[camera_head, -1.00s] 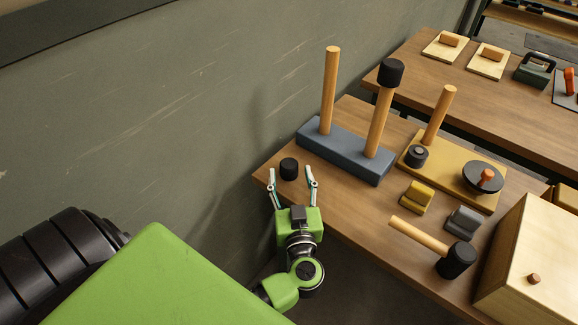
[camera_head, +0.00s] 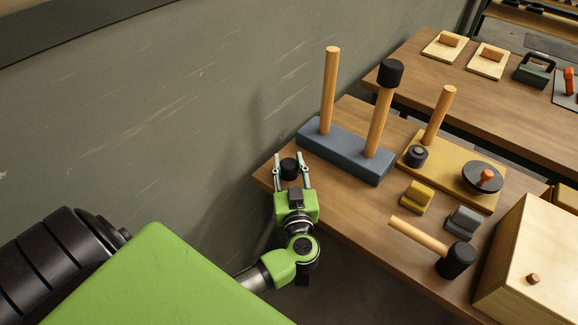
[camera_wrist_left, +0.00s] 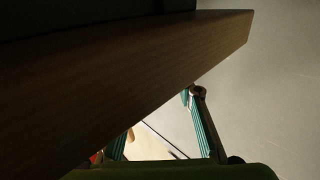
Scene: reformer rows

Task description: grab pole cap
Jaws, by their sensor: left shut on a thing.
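A second black cap (camera_head: 390,72) sits on top of the right wooden pole of the blue base (camera_head: 345,152). The left pole (camera_head: 329,92) is bare. In the left wrist view, the fingers of my left gripper (camera_wrist_left: 157,120) show at the lower edge, one partly hidden by the dark table edge; the cap is not visible there. My right gripper is not in view.
A yellow base (camera_head: 470,174) with a pole and a black disc stands right of the blue base. A mallet (camera_head: 420,236), small yellow and grey blocks, and a wooden box (camera_head: 535,260) lie nearer the front. The grey wall (camera_head: 150,110) runs close on the left.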

